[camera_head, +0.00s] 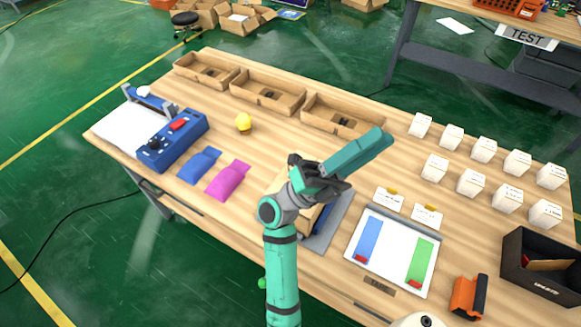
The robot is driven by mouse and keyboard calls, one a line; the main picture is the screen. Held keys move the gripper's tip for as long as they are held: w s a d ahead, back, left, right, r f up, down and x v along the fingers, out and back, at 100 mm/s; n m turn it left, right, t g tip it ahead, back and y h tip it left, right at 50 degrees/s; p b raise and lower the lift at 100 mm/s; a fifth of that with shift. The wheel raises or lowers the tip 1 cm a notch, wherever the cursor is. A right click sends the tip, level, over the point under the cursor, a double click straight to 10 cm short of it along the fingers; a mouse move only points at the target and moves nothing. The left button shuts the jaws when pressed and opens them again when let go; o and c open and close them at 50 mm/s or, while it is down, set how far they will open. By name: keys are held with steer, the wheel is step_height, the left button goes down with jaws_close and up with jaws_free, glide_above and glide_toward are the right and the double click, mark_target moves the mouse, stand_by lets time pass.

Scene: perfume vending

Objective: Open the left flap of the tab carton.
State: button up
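A carton (310,217), brown with a dark blue part, stands on a grey mat (335,222) near the middle of the table. My teal and dark arm lies across it in this view and hides most of it, so I cannot make out its flaps or which is the left one. The dark end parts of my arm (318,180) bunch together above the carton. My gripper's fingertips cannot be told apart there, nor whether they touch the carton.
A white tray (386,268) with blue and green strips lies right of the mat. Open brown trays (268,92) line the back; several white boxes (471,181) stand right.

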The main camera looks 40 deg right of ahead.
steer(key=s+d+f+m+g+y, duration=0.1)
steer(key=s+d+f+m+y, duration=0.45)
steer(key=y, duration=0.55)
steer(key=w+d+f+m+t+y, duration=0.2)
steer(key=w+d+f+t+y, duration=0.15)
steer(key=w+f+y, duration=0.2)
steer(key=w+a+f+n+t+y, duration=0.15)
steer(key=w+a+t+y, duration=0.35)
steer(key=w, duration=0.5)
steer(key=w+a+f+n+t+y, duration=0.1)
steer(key=w+a+f+t+y, duration=0.15)
steer(key=w+a+t, duration=0.6)
steer(key=f+g, duration=0.1)
steer(key=f, duration=0.2)
steer(key=d+f, duration=0.1)
steer(key=f, duration=0.2)
steer(key=w+f+g, duration=0.1)
steer(key=f, duration=0.3)
steer(key=shift+d+f+g, duration=0.1)
steer(key=shift+d+g, duration=0.2)
steer(key=shift+d, duration=0.1)
jaws_close()
steer(key=shift+w, duration=0.1)
